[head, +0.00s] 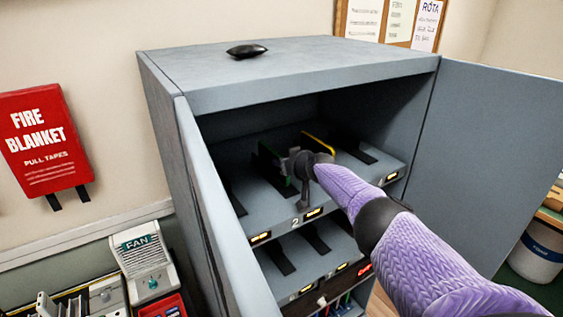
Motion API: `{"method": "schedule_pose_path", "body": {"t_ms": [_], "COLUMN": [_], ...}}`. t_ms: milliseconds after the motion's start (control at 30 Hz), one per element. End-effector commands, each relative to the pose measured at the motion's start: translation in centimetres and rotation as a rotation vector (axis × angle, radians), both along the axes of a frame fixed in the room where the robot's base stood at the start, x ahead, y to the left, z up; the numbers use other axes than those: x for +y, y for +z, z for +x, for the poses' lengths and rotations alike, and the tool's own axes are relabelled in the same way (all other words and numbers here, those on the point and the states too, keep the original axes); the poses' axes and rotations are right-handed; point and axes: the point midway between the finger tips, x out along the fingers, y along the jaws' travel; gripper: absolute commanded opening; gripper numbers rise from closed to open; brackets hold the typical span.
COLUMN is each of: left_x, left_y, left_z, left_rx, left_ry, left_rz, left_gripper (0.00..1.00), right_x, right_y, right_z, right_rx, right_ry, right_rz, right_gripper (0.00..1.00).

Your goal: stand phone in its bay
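A grey cabinet (160,85) stands open, with numbered bays on its shelves. My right arm reaches into the upper shelf (255,208) from the right. I cannot make out a phone; the gripper and arm hide part of the bay. My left gripper is not in view.
The cabinet's doors stand open at the left (208,195) and right (485,150). A lower shelf (315,262) has more dark-striped bays. A small black object (246,50) lies on the cabinet top. A fan box (143,262) and a red container (163,306) are at lower left.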

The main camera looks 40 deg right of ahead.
Motion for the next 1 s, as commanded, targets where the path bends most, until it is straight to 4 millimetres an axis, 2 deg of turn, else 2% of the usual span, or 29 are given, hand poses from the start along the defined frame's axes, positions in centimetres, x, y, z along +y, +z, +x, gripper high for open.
{"method": "schedule_pose_path", "body": {"t_ms": [467,500,667,700,900,1000], "left_x": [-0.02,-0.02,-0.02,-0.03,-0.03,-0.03], "left_y": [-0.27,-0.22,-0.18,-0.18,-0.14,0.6], "left_z": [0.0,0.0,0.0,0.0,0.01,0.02], "left_rx": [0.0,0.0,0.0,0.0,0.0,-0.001], "left_ry": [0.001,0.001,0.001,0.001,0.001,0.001], "left_rz": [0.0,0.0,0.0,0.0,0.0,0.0], "left_gripper": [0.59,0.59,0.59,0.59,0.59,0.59], "right_x": [0.0,-0.01,0.01,0.01,0.02,-0.01], "right_y": [-0.16,-0.1,-0.09,-0.09,-0.13,0.18], "right_z": [0.02,0.01,0.02,0.02,-0.02,-0.3], "right_rx": [-0.001,-0.001,0.0,0.0,0.001,0.003], "right_ry": [0.0,-0.001,0.0,0.0,0.0,-0.001], "right_rz": [0.001,0.0,0.001,0.001,0.0,-0.001], "right_gripper": [0.0,0.22,0.56,0.59,0.59,0.59]}}
